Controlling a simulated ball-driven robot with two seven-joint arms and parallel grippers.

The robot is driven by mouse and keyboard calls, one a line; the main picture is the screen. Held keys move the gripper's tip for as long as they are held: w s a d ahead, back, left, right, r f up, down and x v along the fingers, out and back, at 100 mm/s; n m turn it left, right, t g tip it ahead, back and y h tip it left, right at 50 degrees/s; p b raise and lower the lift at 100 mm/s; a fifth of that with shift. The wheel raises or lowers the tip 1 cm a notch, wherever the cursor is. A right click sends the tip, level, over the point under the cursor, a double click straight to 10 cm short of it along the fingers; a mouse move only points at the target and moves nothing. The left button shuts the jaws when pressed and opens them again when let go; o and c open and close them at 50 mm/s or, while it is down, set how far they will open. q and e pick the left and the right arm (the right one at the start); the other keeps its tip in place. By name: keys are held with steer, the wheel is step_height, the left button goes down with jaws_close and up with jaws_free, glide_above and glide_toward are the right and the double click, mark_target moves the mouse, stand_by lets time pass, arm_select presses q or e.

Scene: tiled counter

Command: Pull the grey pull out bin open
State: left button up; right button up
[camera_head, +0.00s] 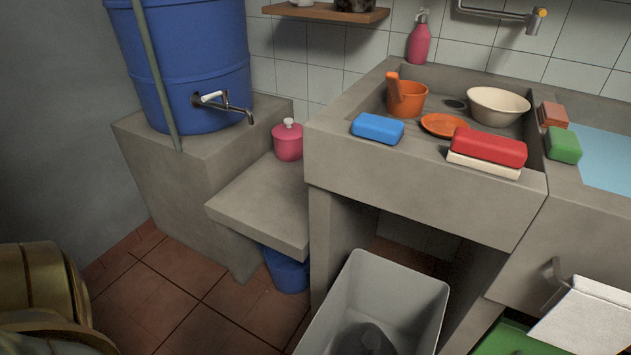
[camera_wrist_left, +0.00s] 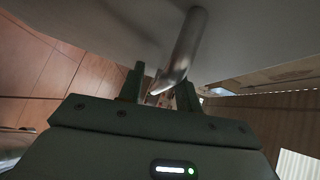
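The grey pull out bin (camera_head: 400,289) is at the bottom middle of the head view, in the opening under the sink counter, its front end cut off by the frame. A dark grey lump (camera_head: 362,338) lies inside it. In the left wrist view a curved metal handle (camera_wrist_left: 186,48) comes down from a pale grey surface above. My left gripper (camera_wrist_left: 160,88) has its two dark fingers apart, with the handle's lower part between them. A narrow gap shows beside the left finger. The head view does not show this gripper. My right gripper is in neither view.
The concrete sink (camera_head: 420,178) overhangs the bin. A low slab (camera_head: 262,212) with a pink pot (camera_head: 288,140) and a blue bucket (camera_head: 286,270) below stand to the left. A white object (camera_head: 585,315) is at lower right. Tiled floor (camera_head: 235,305) is clear left of the bin.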

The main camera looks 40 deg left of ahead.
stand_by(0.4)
